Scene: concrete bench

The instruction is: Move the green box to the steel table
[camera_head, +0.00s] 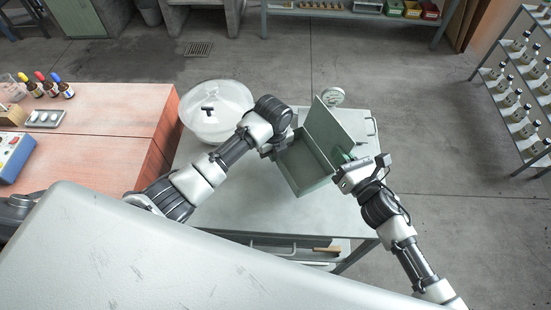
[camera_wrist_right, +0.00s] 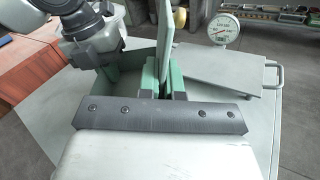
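The green box (camera_head: 305,165) has an open top, with a flat panel (camera_head: 334,132) standing up along its right side. It is over the grey steel table (camera_head: 235,205); I cannot tell whether it touches the top. My left gripper (camera_head: 279,150) is at the box's far left wall, its fingers mostly hidden.
A clear glass vessel with a black knob (camera_head: 215,108) stands at the table's left. A round dial gauge (camera_head: 333,96) stands behind the box. A reddish bench (camera_head: 110,120) with bottles adjoins on the left. A bottle rack (camera_head: 520,90) stands right. The table's front is bare.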

